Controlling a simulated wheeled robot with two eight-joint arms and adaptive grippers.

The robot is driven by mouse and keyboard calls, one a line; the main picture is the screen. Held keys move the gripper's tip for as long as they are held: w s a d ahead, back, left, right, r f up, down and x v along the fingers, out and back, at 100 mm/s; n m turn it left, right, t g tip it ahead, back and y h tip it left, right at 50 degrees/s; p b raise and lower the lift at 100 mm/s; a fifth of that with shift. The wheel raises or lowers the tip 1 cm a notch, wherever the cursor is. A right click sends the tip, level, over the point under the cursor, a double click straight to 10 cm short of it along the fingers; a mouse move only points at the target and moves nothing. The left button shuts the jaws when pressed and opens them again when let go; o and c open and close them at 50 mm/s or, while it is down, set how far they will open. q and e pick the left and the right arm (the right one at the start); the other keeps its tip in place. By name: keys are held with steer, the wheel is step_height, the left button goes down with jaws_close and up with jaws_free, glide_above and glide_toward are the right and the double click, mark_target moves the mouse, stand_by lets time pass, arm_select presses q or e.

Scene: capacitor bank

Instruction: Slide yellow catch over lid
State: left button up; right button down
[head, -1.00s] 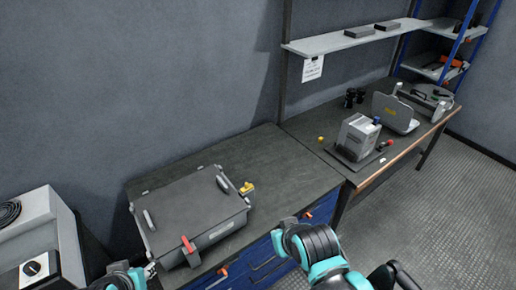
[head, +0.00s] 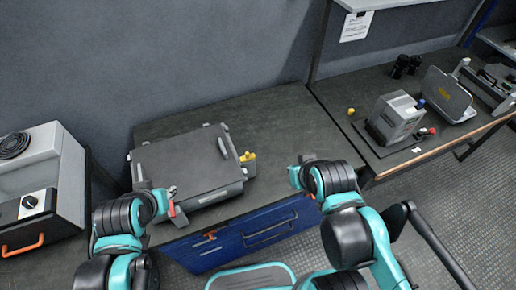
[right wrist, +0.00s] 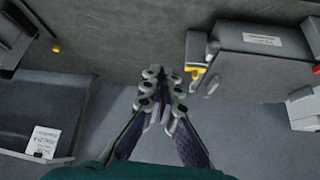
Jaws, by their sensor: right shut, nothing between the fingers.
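A dark grey case with a flat lid (head: 185,158) sits on the left workbench. The yellow catch (head: 248,157) is on the case's right side, beside the lid edge; it also shows in the right wrist view (right wrist: 195,73). A red catch (head: 175,208) is at the front of the case. My left gripper (head: 170,191) is at the front, close to the red catch; its fingers are too small to read. My right gripper (head: 294,176) is to the right of the case, apart from the yellow catch. In the right wrist view it is shut and empty (right wrist: 166,72).
The bench top (head: 285,115) behind and right of the case is clear. A grey machine (head: 40,185) stands at the left. The right bench holds a grey box unit (head: 395,118), an open-lidded device (head: 448,95) and a small yellow knob (head: 351,111).

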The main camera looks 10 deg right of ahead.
steer(key=w+d+f+n+g+y+p, duration=0.2)
steer(key=w+y, duration=0.4)
steer(key=w, duration=0.7)
steer(key=n+g+p, duration=0.1)
steer(key=p, duration=0.1)
steer(key=shift+w+n+g+y+p, duration=0.25)
steer(key=shift+n+g+y+p, duration=0.05)
steer(key=shift+p, duration=0.05)
steer(key=shift+a, duration=0.1)
steer(key=b, duration=0.4)
glide_toward(252, 154)
steer(key=x, duration=0.5)
steer(key=shift+w+a+f, duration=0.1)
steer(key=shift+a+f, duration=0.1)
steer(key=shift+f, duration=0.05)
steer(key=shift+a, duration=0.35)
